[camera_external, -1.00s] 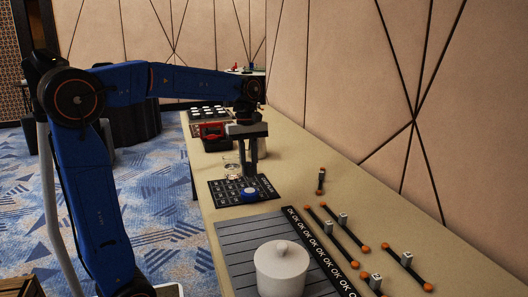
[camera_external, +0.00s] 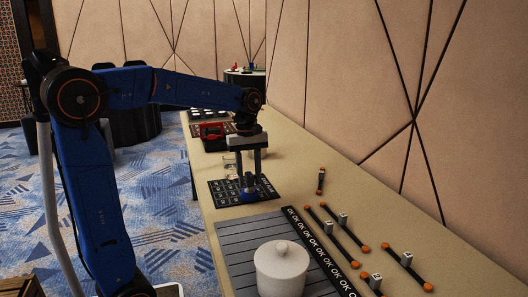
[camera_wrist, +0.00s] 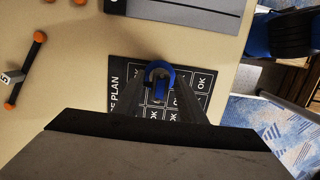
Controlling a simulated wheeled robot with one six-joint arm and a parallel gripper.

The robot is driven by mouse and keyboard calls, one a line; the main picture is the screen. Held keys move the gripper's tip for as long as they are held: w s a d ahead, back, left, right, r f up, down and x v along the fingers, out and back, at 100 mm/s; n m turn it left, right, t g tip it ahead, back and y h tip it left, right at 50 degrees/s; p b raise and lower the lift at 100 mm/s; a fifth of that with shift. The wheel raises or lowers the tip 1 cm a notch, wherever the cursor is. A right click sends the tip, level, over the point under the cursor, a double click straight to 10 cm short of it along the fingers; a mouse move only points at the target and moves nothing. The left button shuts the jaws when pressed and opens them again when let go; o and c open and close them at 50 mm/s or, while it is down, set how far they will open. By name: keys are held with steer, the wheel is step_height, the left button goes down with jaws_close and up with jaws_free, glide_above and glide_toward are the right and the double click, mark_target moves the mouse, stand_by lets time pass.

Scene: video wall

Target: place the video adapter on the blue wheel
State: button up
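The blue wheel (camera_external: 262,189) sits on the black mat with the printed white grid (camera_external: 219,194) on the tan table. In the wrist view the blue wheel (camera_wrist: 160,68) shows as a blue arc between my fingers, partly covered. My gripper (camera_external: 249,182) points down right over the wheel, its fingertips very close to it; whether they touch I cannot tell. A small bluish-grey piece (camera_wrist: 160,92) shows inside the arc. I cannot tell whether it is the video adapter or part of the wheel, nor whether my fingers grip it.
A white lidded pot (camera_external: 281,268) stands on a grey slatted mat (camera_external: 236,254) in front. Dark bars with orange ends (camera_external: 349,238) and small numbered blocks lie to the right. A red toolbox (camera_external: 211,138) and a clear glass (camera_external: 230,163) stand behind.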

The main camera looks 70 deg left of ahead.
step_height(320, 180, up, 12)
steer(key=a, duration=0.1)
steer(key=shift+a, duration=0.4)
steer(key=shift+r, duration=0.1)
